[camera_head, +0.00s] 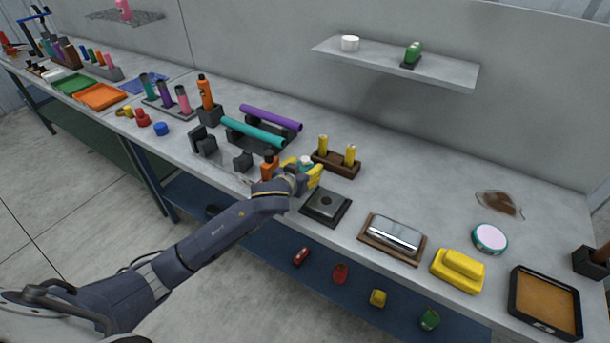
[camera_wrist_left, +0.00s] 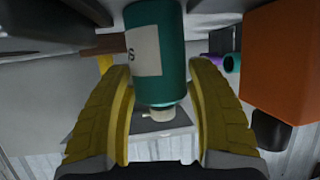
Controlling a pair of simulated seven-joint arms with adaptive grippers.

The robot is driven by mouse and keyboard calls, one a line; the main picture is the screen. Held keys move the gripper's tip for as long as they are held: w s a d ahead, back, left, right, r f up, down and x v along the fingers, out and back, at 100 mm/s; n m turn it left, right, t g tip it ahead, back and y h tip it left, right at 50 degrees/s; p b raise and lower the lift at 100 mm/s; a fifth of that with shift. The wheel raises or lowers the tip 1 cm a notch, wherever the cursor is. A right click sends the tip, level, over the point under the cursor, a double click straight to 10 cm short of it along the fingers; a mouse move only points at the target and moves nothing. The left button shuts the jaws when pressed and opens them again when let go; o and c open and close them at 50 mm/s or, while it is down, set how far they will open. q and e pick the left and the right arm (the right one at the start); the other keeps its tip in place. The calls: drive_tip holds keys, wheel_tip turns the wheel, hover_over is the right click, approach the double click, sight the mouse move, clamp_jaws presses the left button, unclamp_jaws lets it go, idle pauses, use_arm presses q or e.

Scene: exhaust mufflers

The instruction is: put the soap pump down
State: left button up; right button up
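The soap pump is a teal bottle with a white label and a pale top (camera_wrist_left: 157,50), seen between my left gripper's fingers in the left wrist view. In the head view only a small teal and white part of it (camera_head: 305,161) shows behind the fingers. My left gripper (camera_head: 312,172) has yellow fingers and is at the front of the bench. In the left wrist view its fingers (camera_wrist_left: 162,85) lie close along both sides of the bottle and appear closed on it. The bottle's base is hidden. My right gripper is not in view.
An orange object (camera_head: 269,165) stands just left of the left gripper. A dark square pad (camera_head: 326,207) lies to its right, and a wooden stand with yellow cylinders (camera_head: 337,162) is behind. Teal and purple tubes (camera_head: 253,132) rest on a rack.

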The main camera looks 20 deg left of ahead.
use_arm(q)
drive_tip(key=c, duration=0.9)
drive_tip(key=shift+c, duration=0.2)
drive_tip(key=shift+r, duration=0.15)
